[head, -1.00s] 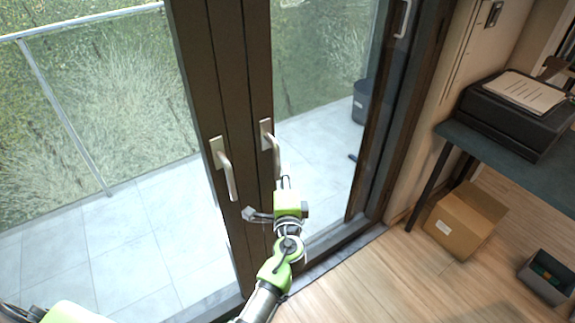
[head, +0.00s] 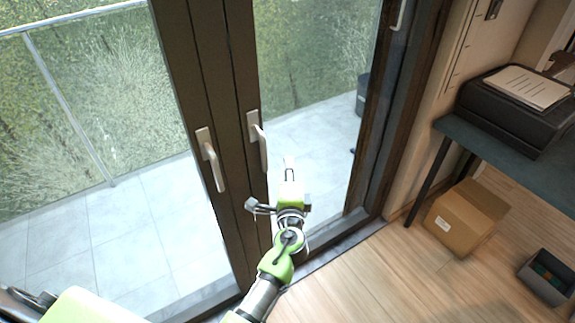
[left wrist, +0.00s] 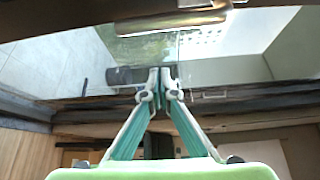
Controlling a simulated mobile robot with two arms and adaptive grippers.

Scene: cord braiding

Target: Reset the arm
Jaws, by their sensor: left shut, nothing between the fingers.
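My left gripper (head: 289,162) is at the middle of the head view, in front of the dark-framed glass doors. Its fingers are shut and empty; in the left wrist view the two fingertips (left wrist: 160,76) meet. It is just right of and below the right door handle (head: 258,142), and a gap shows between them. The left door handle (head: 211,160) is farther left. A blurred pale handle-like bar (left wrist: 170,22) crosses the top of the left wrist view, beyond the fingertips. My right gripper is not in view.
Behind the glass lie a tiled balcony (head: 110,225) and a railing (head: 65,105). At right, a dark table (head: 455,135) carries a black printer (head: 510,120). Below are a cardboard box (head: 465,218) and a grey bin (head: 548,278). The wooden floor in front (head: 400,270) is clear.

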